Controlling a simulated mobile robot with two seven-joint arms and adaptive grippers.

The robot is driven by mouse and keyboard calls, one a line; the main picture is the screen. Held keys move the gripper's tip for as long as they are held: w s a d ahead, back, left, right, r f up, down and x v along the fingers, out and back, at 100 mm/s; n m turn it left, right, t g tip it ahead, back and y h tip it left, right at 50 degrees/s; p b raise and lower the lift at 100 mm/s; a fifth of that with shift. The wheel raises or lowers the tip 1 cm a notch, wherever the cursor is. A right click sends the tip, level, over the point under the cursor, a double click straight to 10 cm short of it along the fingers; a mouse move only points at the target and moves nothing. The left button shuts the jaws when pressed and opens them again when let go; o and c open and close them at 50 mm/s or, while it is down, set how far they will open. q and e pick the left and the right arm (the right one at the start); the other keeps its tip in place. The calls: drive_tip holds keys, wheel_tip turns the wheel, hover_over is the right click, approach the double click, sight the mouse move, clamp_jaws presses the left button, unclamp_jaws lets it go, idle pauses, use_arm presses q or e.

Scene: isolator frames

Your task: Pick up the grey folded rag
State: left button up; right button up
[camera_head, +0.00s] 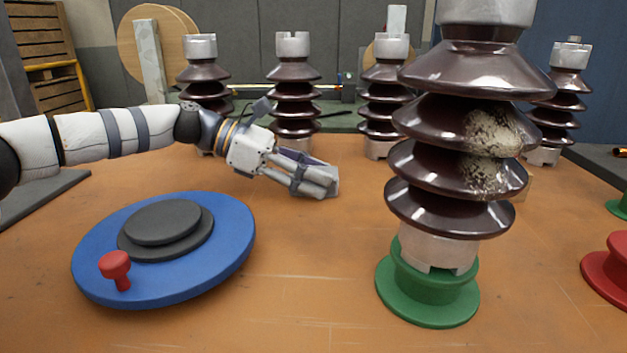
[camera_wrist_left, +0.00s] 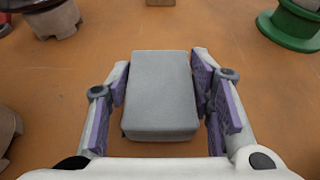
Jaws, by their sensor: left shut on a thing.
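The grey folded rag (camera_wrist_left: 160,92) is a grey block with rounded edges in the left wrist view, lying between the fingers of my left gripper (camera_wrist_left: 161,85). The purple inner pads press on or lie right against its two sides. In the head view my left gripper (camera_head: 318,183) reaches in from the left, low over the table behind the blue turntable. A small grey end of the rag (camera_head: 334,182) shows at its fingertips; the rest is hidden by the fingers. I cannot tell whether the rag is lifted off the table. My right gripper is not in view.
A large brown insulator (camera_head: 450,160) with a pale dirty patch stands on a green base (camera_head: 428,300) right of the gripper. A blue turntable (camera_head: 90,265) with a red knob (camera_head: 115,265) is at front left. Several insulators stand behind. The front middle table (camera_head: 310,280) is clear.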

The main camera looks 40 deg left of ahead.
use_arm(q)
wheel_tip(320, 180, up, 10)
drive_tip(key=p, duration=0.3)
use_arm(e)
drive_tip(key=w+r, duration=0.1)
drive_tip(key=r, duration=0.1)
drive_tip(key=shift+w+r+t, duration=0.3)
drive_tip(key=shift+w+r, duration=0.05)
use_arm(q)
drive_tip(key=shift+f, duration=0.15)
idle(0.3)
